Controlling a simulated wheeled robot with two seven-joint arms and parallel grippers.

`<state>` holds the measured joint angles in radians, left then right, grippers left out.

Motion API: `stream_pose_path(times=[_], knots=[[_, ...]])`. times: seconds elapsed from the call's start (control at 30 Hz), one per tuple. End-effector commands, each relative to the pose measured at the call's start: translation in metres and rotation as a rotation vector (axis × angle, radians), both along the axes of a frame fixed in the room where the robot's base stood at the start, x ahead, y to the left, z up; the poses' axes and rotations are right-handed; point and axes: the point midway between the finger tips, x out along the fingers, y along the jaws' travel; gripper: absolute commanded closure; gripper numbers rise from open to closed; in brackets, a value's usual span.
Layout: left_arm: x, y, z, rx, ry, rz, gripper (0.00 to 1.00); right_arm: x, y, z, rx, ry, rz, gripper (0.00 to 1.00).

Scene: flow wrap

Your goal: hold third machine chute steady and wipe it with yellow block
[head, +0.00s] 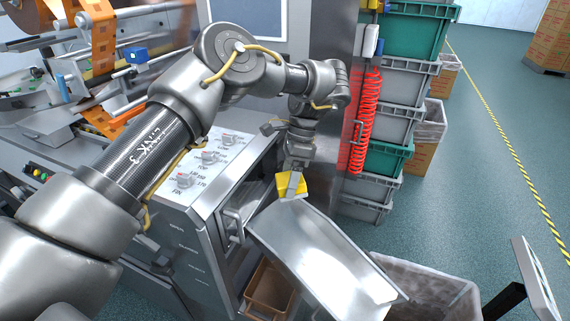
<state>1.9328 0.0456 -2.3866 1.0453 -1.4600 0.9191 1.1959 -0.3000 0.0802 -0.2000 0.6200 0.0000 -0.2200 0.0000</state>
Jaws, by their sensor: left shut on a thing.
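The machine chute (318,262) is a sloping grey metal trough that comes out of the machine's side and runs down toward the lower right. The yellow block (285,189) is at the chute's upper end. My left gripper (293,186) points down and is shut on the yellow block. The block is at the chute's upper surface; I cannot tell whether it touches it. The fingers hide part of the block. My right gripper is not in view.
A brown crate (270,290) sits under the chute, and a lined bin (425,285) stands by its lower end. Stacked grey and green crates (385,140) and a red coiled hose (366,125) are behind. A control panel (205,165) is left of the gripper.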

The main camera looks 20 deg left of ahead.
Motion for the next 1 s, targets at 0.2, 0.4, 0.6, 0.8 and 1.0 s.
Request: stream_pose_path(times=[0.2, 0.4, 0.6, 0.8, 1.0], knots=[[0.001, -0.01, -0.047, -0.039, -0.057, -0.683, 0.37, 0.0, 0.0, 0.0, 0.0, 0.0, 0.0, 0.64], [0.002, -0.019, -0.091, -0.115, -0.106, -1.38, 0.37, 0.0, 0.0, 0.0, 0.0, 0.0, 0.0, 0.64], [0.002, -0.029, -0.125, -0.208, -0.116, -1.931, 0.37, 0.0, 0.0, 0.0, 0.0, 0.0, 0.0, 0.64], [0.0, -0.038, -0.153, -0.307, -0.092, -2.39, 0.37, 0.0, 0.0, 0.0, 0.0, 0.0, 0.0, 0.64], [-0.003, -0.047, -0.18, -0.424, -0.031, -2.824, 0.37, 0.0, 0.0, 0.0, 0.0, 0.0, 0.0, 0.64]])
